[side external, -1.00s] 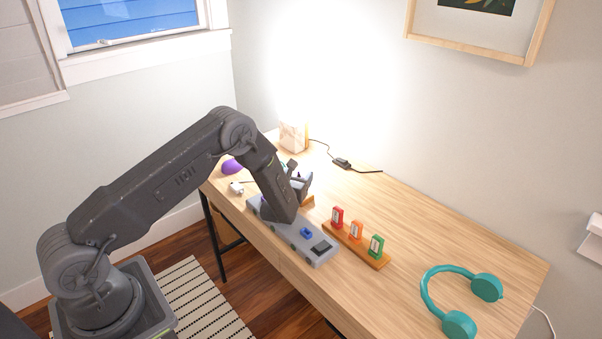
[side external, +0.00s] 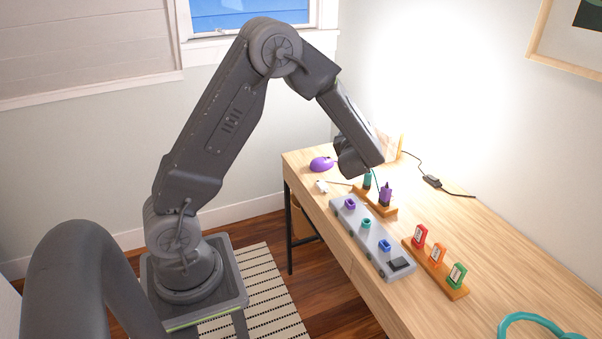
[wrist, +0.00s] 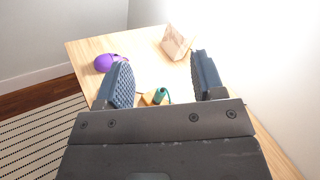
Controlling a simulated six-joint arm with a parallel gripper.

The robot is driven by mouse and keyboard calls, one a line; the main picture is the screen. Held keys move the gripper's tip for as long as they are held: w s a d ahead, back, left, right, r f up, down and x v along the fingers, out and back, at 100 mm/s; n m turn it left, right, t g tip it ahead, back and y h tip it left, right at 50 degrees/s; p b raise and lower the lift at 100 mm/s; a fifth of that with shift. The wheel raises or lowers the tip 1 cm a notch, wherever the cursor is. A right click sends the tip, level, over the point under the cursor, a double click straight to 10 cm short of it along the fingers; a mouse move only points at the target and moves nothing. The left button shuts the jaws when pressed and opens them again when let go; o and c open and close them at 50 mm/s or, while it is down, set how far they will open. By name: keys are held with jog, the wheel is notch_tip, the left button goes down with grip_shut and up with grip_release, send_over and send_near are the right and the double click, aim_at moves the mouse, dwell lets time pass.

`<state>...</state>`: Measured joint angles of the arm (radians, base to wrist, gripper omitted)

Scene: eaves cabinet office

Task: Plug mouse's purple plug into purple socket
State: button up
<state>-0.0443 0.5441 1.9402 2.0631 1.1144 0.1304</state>
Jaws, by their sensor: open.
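The purple plug (side external: 386,194) stands upright in a wooden holder (side external: 377,209), beside a teal plug (side external: 367,180). The purple socket (side external: 349,203) is at the far end of a grey strip (side external: 375,243) in front of the holder. The purple mouse (side external: 321,164) lies at the desk's far left corner; it also shows in the wrist view (wrist: 103,64). My gripper (wrist: 163,80) is open and empty, its two pads wide apart. The teal plug (wrist: 160,96) shows between and below the pads. The purple plug is hidden in the wrist view. My forearm partly hides the gripper in the side view.
The strip also has a teal socket (side external: 366,224) and a blue socket (side external: 384,244). A second holder with red, orange and green pieces (side external: 437,254) stands to the right. Teal headphones (side external: 535,320) lie near right.

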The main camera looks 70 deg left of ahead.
jog(key=s+d+r+n+g+h, duration=0.2)
jog(key=s+d+r+n+g, duration=0.1)
jog(key=s+n, duration=0.4)
jog(key=s+d+r+n+g+h, duration=0.1)
jog(key=s+d+r+n+g, duration=0.2)
jog(key=s, duration=0.5)
jog(key=s+d+r+n+t+h, duration=0.1)
jog(key=s+d+n+h, duration=0.4)
jog(key=d, duration=0.3)
jog(key=s+d+r+n+h, duration=0.2)
jog(key=s+d+n+h, duration=0.3)
jog(key=d, duration=0.4)
jog(key=shift+s+t+h, duration=0.4)
jog(key=shift+s+h, duration=0.1)
jog(key=shift+s, duration=0.35)
jog(key=shift+c, duration=0.3)
